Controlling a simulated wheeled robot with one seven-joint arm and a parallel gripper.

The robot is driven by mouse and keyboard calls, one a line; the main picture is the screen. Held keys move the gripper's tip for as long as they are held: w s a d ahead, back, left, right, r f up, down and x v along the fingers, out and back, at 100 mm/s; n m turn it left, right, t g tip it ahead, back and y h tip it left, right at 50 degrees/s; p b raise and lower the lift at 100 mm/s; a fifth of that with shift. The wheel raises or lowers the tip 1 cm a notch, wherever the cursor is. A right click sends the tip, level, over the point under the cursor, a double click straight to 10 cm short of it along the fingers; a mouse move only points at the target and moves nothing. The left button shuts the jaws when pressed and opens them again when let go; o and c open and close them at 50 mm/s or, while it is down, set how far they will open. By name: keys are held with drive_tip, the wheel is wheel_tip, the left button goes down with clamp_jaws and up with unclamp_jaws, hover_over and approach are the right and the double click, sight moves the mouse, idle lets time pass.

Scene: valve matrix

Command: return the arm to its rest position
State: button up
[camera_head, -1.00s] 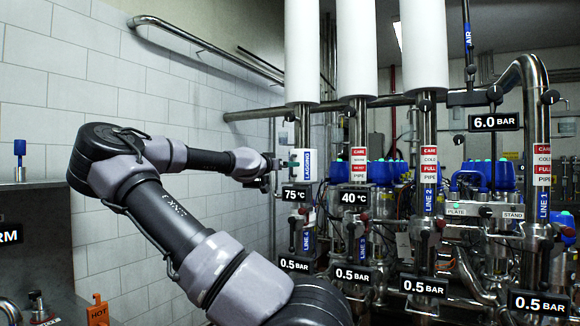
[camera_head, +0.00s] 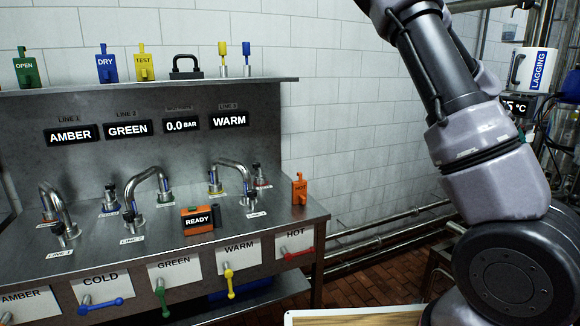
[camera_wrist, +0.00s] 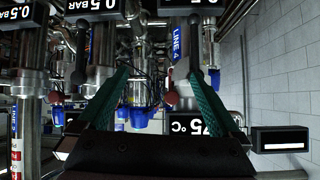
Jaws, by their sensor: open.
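My gripper (camera_wrist: 158,78) shows in the wrist view, its two green fingers spread apart with nothing held between them. Pipes, valves and the Line 4 pipe (camera_wrist: 176,40) are beyond the fingers, apart from them as far as I can tell. In the head view my arm (camera_head: 452,90) rises on the right side and runs out of the top edge. I cannot make out my gripper in the head view.
A steel bench (camera_head: 90,240) with taps and coloured valve handles fills the left. A white LAGGING sleeve (camera_head: 537,69) is at right. Brick floor (camera_head: 395,268) shows between bench and arm.

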drive_tip(key=s+a+f+n+y, duration=0.1)
drive_tip(key=a+f+y, duration=0.15)
drive_tip(key=a, duration=0.25)
drive_tip(key=s+a+f+t+y, duration=0.1)
drive_tip(key=a+y, duration=0.2)
drive_tip(key=a, duration=0.3)
drive_tip(key=s+a+f+n+y, duration=0.1)
drive_tip(key=a+y, duration=0.2)
drive_tip(key=a, duration=0.2)
drive_tip(key=s+a+r+n+t+y, duration=0.1)
drive_tip(key=s+a+r+n, duration=0.2)
drive_tip(key=s+a+r, duration=0.2)
drive_tip(key=s+a+r+n+y, duration=0.1)
drive_tip(key=s+a+r+n, duration=0.2)
drive_tip(key=s+a, duration=0.3)
drive_tip(key=s+a+r+n+t+y, duration=0.1)
drive_tip(key=s+a+r+n, duration=0.2)
drive_tip(key=a, duration=0.9)
drive_tip(key=s+r, duration=0.3)
drive_tip(key=shift+s+a+r+t+y, duration=0.2)
drive_tip(key=shift+s+r+t+y, duration=0.05)
drive_tip(key=shift+r+t+y, duration=0.1)
